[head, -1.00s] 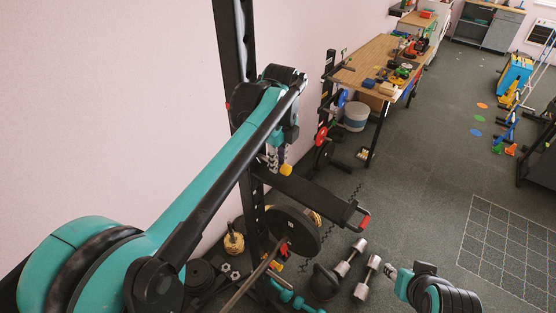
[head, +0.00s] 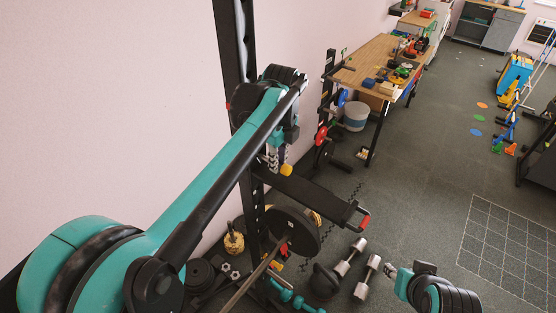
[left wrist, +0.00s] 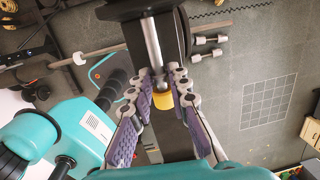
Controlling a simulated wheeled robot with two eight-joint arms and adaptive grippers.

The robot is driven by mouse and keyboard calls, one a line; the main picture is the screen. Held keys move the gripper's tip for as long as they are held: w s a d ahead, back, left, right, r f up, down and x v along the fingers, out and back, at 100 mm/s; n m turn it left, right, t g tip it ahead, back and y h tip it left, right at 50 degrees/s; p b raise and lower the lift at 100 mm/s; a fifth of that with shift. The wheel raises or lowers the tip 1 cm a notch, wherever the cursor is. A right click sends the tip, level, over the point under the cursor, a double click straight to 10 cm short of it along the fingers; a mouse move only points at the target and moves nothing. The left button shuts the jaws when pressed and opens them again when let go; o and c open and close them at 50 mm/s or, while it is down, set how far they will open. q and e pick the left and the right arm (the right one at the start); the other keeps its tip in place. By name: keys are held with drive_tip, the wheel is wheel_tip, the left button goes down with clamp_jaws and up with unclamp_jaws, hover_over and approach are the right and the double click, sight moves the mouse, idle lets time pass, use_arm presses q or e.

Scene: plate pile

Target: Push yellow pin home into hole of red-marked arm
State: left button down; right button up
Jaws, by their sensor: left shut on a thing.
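The yellow pin (head: 286,170) shows its yellow head at the upright of a black rack. My left gripper (head: 277,156) is at the pin head. In the left wrist view its two fingers (left wrist: 164,96) are closed around the yellow pin head (left wrist: 163,101). A silver shaft shows just above the head in that picture. The black arm with a red-marked end (head: 315,194) reaches out from the upright, just below the gripper. The hole is hidden, and I cannot tell how deep the pin sits.
A black weight plate (head: 292,231) hangs under the red-marked arm. A kettlebell (head: 323,281) and dumbbells (head: 350,257) lie on the floor below. A workbench (head: 370,64) stands against the wall behind. The floor with a marked grid (head: 510,245) is open on the right.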

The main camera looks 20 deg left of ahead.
use_arm(q)
drive_tip(key=c, duration=1.3)
unclamp_jaws()
drive_tip(key=shift+c, duration=0.2)
drive_tip(key=shift+r, duration=0.1)
wheel_tip(320, 180, up, 12)
drive_tip(key=s, duration=0.1)
drive_tip(key=shift+s+d, duration=0.2)
drive_tip(key=shift+d, duration=0.15)
drive_tip(key=shift+f, duration=0.25)
